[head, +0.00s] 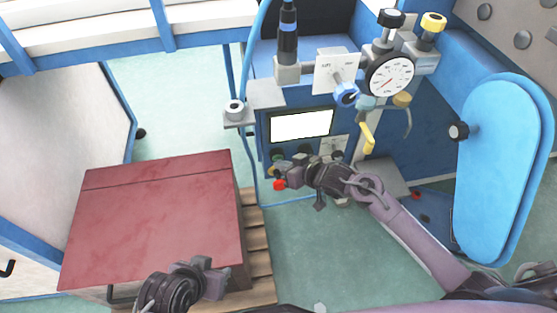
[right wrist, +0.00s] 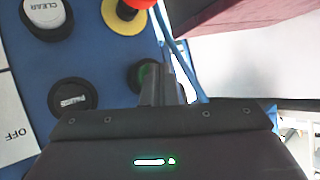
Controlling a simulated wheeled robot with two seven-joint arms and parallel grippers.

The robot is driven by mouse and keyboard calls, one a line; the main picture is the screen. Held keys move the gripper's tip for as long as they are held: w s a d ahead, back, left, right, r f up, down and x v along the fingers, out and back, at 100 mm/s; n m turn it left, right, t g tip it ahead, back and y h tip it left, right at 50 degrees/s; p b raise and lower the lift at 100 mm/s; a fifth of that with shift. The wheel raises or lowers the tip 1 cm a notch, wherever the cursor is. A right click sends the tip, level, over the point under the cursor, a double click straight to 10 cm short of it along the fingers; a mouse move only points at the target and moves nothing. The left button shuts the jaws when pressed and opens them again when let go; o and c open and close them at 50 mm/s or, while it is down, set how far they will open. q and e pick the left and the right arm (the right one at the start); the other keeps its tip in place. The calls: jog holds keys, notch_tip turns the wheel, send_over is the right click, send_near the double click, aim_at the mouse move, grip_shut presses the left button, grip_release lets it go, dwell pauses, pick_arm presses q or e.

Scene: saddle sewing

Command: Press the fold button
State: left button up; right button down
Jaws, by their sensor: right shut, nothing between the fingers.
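The machine's control panel (head: 258,150) stands in the middle of the head view, with round buttons below its lit screen (head: 302,125). My right gripper (head: 279,170) is in front of these buttons and hides some of them. In the right wrist view its fingers (right wrist: 163,85) are together and empty, with the tips over or just in front of a green-centred black button (right wrist: 146,74); I cannot tell whether they touch. A black button with small white lettering (right wrist: 73,97) and a white CLEAR button (right wrist: 47,14) are to the left. I cannot read which one is fold. My left gripper (head: 222,277) is low in the head view, its opening unclear.
A red emergency button (head: 279,185) on a yellow base sits close to my right gripper. A dark red box (head: 160,215) lies on a wooden pallet (head: 258,240) at the left. A gauge (head: 390,76) and a yellow lever (head: 367,137) stand right of the screen.

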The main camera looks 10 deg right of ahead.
jog(key=shift+r, duration=0.1)
dwell(0.4)
jog(key=shift+s+p, duration=0.35)
jog(key=shift+p, duration=0.2)
jog(key=shift+s+p, duration=0.3)
jog(key=shift+s, duration=0.25)
jog(key=s+p, duration=0.3)
jog(key=s, duration=0.2)
